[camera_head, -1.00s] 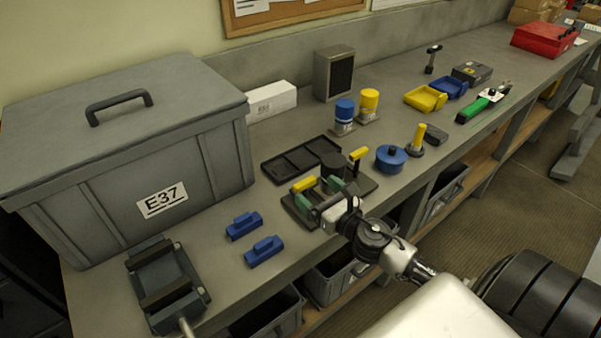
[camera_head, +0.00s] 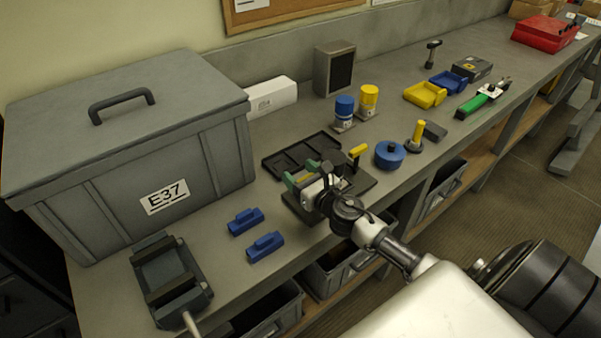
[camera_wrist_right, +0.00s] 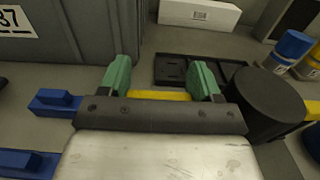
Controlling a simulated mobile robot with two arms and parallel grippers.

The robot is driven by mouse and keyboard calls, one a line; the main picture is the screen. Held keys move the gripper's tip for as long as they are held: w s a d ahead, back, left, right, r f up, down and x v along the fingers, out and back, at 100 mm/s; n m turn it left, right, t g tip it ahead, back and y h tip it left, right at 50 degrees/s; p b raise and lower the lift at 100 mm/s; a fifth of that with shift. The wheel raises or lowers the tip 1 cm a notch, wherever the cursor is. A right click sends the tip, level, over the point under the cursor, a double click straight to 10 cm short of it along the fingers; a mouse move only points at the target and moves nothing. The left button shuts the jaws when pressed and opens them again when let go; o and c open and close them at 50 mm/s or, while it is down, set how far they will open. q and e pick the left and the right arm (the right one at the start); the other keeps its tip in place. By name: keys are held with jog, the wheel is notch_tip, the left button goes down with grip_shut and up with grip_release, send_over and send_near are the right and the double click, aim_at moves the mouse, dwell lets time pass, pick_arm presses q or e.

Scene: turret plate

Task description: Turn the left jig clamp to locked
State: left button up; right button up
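The jig is a dark plate (camera_head: 362,185) near the bench's front edge, with a dark round block (camera_wrist_right: 268,100) on it. The left clamp's yellow handle (camera_wrist_right: 160,95) shows between my right gripper's two green fingers in the right wrist view, lying crosswise. In the head view my gripper hides most of it. The right clamp's yellow handle (camera_head: 358,151) stands free to the right. My right gripper (camera_head: 304,174) is open at the left clamp, its fingers (camera_wrist_right: 162,78) wide apart; I cannot tell whether they touch the handle. My left gripper is not in view.
A black compartment tray (camera_head: 285,166) lies behind the jig. Two blue blocks (camera_head: 245,221) and a vise (camera_head: 170,280) are to the left, beside a large grey case (camera_head: 105,170). A blue round pot (camera_head: 390,155) stands close on the right.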

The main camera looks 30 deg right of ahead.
jog(key=shift+c, duration=1.2)
